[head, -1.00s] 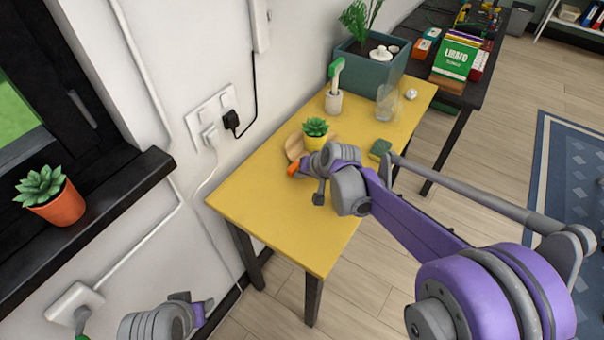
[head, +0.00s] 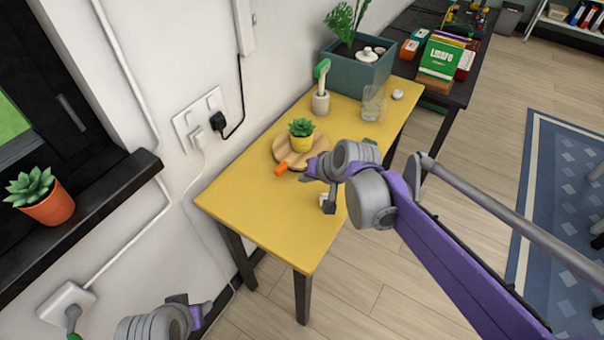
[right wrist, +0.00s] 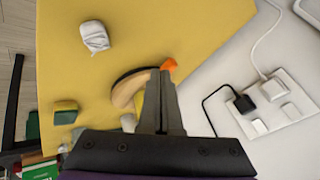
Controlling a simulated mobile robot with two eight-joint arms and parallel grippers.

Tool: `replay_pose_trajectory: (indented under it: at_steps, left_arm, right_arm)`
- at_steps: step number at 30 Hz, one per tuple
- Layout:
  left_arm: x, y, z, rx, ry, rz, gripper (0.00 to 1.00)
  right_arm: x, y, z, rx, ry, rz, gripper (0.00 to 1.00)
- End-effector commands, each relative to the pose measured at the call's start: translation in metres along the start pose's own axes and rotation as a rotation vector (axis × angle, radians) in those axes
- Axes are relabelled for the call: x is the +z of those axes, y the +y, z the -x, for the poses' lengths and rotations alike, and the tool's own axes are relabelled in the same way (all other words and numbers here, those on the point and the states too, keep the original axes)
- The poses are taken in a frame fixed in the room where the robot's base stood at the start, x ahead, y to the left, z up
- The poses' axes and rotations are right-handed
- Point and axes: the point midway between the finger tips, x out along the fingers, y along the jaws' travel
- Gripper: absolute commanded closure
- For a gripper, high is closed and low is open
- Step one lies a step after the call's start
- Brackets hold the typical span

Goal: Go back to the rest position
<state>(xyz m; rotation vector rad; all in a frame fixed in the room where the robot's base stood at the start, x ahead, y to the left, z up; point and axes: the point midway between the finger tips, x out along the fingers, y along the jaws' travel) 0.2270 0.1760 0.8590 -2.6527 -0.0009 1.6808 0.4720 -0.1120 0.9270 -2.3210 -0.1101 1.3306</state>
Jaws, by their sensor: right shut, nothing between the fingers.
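My right gripper (head: 312,167) is over the yellow table (head: 240,200), with its arm coming in from the right. In the right wrist view its two fingers (right wrist: 161,75) are together with nothing between them. My left gripper (head: 198,314) shows only partly at the bottom left of the head view, low by the wall and apart from the table; its jaws cannot be made out.
A round wooden board (head: 289,151) with a yellow-potted succulent (head: 302,135) and a small orange object (head: 281,168) lie near my right gripper. A glass (head: 373,103) and a teal planter (head: 355,75) stand farther back. A white lump (right wrist: 95,37) and sponge (right wrist: 66,112) show in the wrist view.

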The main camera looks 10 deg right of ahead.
Motion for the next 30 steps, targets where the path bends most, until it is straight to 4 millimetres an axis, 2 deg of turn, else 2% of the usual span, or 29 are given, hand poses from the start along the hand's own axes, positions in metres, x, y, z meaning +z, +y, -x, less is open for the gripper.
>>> replay_pose_trajectory:
  at_steps: [8, 11, 14, 21, 25, 30]
  left_arm:
    - [0.000, 0.000, 0.001, 0.000, 0.000, 0.000, 0.50]
    - [-0.003, 0.000, 0.004, 0.000, 0.001, 0.000, 0.50]
    - [-0.008, 0.000, 0.012, 0.000, 0.005, 0.000, 0.50]
    - [-0.028, 0.000, 0.038, 0.000, 0.018, 0.000, 0.50]
    - [-0.037, 0.000, 0.049, 0.000, 0.025, 0.000, 0.50]
    - [-0.043, 0.000, 0.056, 0.000, 0.030, 0.000, 0.50]
  right_arm:
    - [0.001, -0.001, 0.005, 0.001, 0.000, 0.001, 1.00]
    - [0.008, 0.002, 0.015, 0.014, -0.002, 0.017, 1.00]
    - [0.027, 0.009, 0.038, 0.048, -0.009, 0.059, 1.00]
    - [0.103, 0.049, 0.107, 0.185, -0.032, 0.219, 1.00]
    - [0.138, 0.071, 0.129, 0.250, -0.045, 0.291, 1.00]
    - [0.163, 0.089, 0.140, 0.300, -0.054, 0.342, 1.00]
